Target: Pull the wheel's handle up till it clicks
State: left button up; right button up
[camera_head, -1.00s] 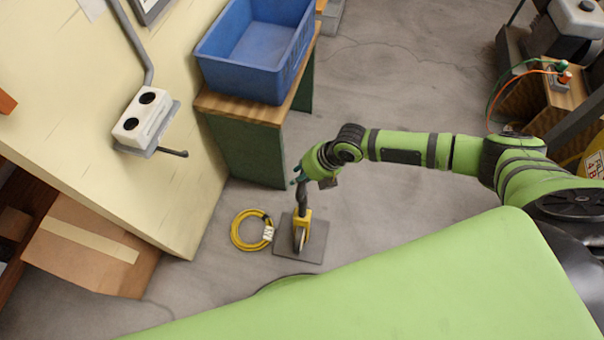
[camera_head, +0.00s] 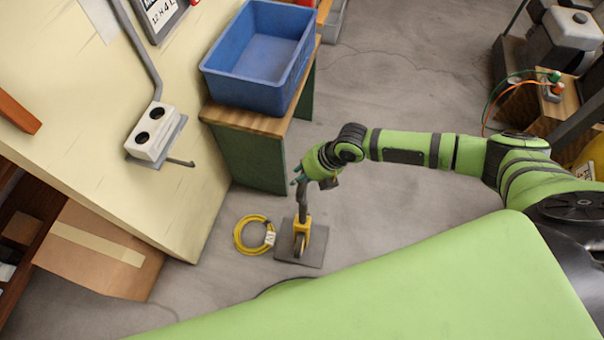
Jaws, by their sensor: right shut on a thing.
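The wheel (camera_head: 299,246) stands in a yellow fork (camera_head: 309,235) on a grey square plate (camera_head: 312,255) on the floor, low in the middle of the view. Its dark handle (camera_head: 303,205) rises from the fork to my right gripper (camera_head: 300,180). My right gripper is shut on the handle's upper end, which its fingers partly hide. The handle looks near upright, but seen from above its exact tilt is hard to tell. My left gripper is not in view.
A coiled yellow cable (camera_head: 240,237) lies just left of the plate. A blue bin (camera_head: 245,83) sits on a wood-topped bench (camera_head: 243,120) behind. A cardboard box (camera_head: 90,272) and a pale wall with a socket box (camera_head: 153,133) are at left. Floor right of the bench is clear.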

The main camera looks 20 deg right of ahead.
jog(key=shift+r+p, duration=3.85)
jog(key=shift+r, duration=0.9)
jog(key=o, duration=0.9)
jog(key=shift+f, duration=0.15)
jog(key=shift+c, duration=0.2)
jog(key=shift+s+d+f, duration=0.1)
jog(key=shift+f, duration=0.05)
jog(key=p+v, duration=0.7)
jog(key=v, duration=0.2)
